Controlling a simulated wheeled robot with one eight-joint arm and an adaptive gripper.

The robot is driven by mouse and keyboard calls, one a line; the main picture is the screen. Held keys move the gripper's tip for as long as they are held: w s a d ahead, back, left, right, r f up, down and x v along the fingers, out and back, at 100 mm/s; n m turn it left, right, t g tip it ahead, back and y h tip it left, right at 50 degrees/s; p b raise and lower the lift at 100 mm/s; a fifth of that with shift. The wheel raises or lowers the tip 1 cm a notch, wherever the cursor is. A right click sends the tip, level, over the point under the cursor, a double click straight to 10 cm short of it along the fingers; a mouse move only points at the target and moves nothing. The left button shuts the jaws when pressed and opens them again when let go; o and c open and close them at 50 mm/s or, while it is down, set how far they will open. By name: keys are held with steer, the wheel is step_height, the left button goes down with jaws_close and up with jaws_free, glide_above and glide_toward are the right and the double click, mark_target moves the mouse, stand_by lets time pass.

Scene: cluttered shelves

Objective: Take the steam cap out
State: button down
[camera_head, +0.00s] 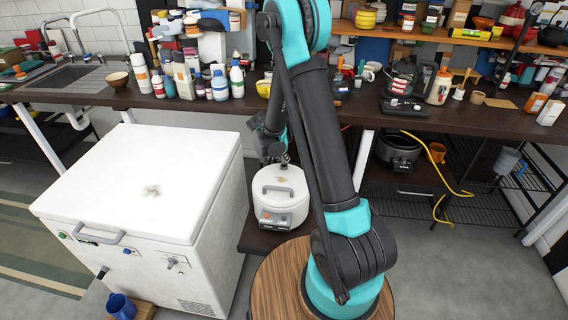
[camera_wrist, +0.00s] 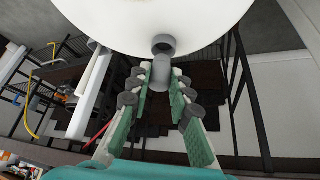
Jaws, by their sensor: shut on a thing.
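A white cooker (camera_head: 291,214) with a grey handle on its lid stands on a low dark shelf in the head view. In the wrist view its white rounded body (camera_wrist: 205,18) fills the top, with a dark grey round fitting (camera_wrist: 163,43) on it. My gripper (camera_wrist: 160,76) is shut on the steam cap (camera_wrist: 160,66), a small grey cylinder between the green-padded fingertips. The cap is right beside the fitting; I cannot tell whether they touch. In the head view my gripper (camera_head: 284,159) is small, at the cooker's back edge, and the cap is not clear.
A white chest freezer (camera_head: 150,190) stands close on the left. The dark counter (camera_head: 330,118) above and behind is crowded with bottles and jars. A dark pot (camera_head: 398,150) and a yellow hose (camera_head: 437,165) are under it at right. The grey floor at right is clear.

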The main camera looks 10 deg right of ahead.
steer(key=shift+r, duration=1.15)
